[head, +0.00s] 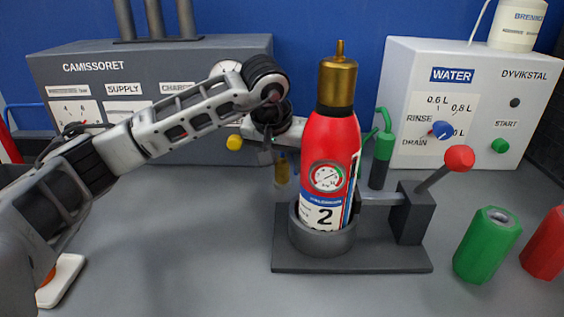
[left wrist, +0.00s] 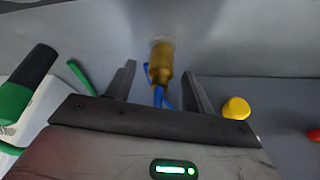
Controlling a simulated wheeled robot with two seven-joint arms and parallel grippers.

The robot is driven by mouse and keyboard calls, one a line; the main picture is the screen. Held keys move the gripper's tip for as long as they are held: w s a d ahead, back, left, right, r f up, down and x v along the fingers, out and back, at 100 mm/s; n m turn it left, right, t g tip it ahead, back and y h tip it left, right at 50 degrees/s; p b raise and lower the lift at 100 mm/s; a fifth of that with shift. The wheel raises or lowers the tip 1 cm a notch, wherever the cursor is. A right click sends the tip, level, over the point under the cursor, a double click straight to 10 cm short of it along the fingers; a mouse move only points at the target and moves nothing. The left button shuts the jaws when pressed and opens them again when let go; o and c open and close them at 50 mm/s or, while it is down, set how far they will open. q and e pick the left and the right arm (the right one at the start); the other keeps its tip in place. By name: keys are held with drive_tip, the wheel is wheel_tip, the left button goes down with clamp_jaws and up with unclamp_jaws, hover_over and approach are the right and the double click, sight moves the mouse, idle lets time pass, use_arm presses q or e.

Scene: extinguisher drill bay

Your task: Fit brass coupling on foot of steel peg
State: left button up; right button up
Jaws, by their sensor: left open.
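A small brass coupling (head: 281,167) shows just left of the extinguisher in the head view, with a pale grey piece below it. It also shows in the left wrist view (left wrist: 161,63), with a blue part at its near end. My left gripper (head: 277,156) reaches in from the left, partly behind the extinguisher. In the left wrist view its open fingers (left wrist: 159,72) stand on either side of the coupling and the blue part, with gaps visible. I cannot clearly make out the steel peg. My right gripper is not in view.
A red extinguisher (head: 328,150) stands upright in a dark holder (head: 350,262) close to my left gripper. Grey (head: 190,130) and white (head: 425,150) cabinets stand behind. A green cylinder (head: 487,245) and a red one (head: 546,245) are at right. The front-left bench is mostly clear.

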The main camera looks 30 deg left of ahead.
use_arm(q)
drive_tip(key=v, duration=1.4)
drive_tip(key=shift+r+p, duration=0.3)
drive_tip(key=shift+p, duration=0.05)
drive_tip(key=shift+s, duration=0.15)
